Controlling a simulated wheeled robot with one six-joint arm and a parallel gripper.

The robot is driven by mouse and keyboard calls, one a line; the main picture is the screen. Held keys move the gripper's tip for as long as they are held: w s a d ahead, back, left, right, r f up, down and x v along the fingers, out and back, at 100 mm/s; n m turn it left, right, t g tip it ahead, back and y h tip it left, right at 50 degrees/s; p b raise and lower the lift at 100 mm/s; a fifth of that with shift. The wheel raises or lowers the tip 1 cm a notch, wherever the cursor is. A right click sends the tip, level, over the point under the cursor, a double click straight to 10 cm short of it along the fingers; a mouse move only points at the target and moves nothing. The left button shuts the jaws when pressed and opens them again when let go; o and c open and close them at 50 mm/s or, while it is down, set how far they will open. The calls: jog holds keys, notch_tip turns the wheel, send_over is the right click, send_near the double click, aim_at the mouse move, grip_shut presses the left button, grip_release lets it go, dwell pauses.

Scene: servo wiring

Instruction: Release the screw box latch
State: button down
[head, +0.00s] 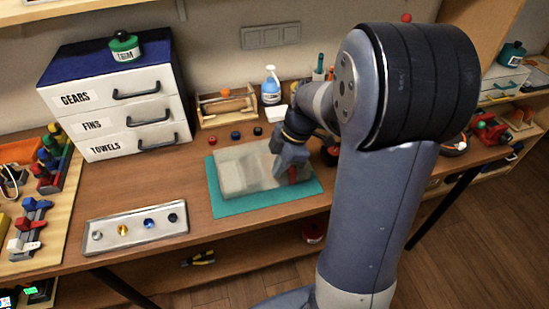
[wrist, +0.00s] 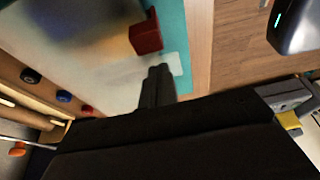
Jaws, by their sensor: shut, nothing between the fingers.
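The screw box (head: 240,170) is a pale, translucent box lying on a teal mat (head: 225,209) on the bench. A red latch (head: 292,174) shows at its right end, partly behind my gripper (head: 290,160) in the head view. In the wrist view the red latch (wrist: 146,36) is a small block on the edge of the pale box (wrist: 85,45). My gripper's fingertips (wrist: 158,72) are together and empty, close to the latch. I cannot tell whether they touch it. The box's contents are blurred.
A metal tray (head: 134,232) with several small round parts stands front left. A drawer unit (head: 118,95) labelled GEARS, FINS and TOWELS stands back left. Several small caps (head: 235,135), a wooden caddy (head: 227,106) and a spray bottle (head: 271,87) are behind the mat.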

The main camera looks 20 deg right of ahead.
jog(key=shift+d, duration=0.9)
jog(key=shift+d+b, duration=0.4)
jog(key=shift+d, duration=1.05)
jog(key=shift+a, duration=0.1)
jog(key=shift+w+a, duration=0.1)
jog(key=shift+a, duration=0.15)
jog(key=a, duration=0.3)
jog(key=shift+b, duration=0.3)
jog(key=shift+a+r, duration=0.1)
jog(key=shift+r, duration=0.65)
jog(key=v, duration=0.8)
jog(key=shift+d+r, duration=0.25)
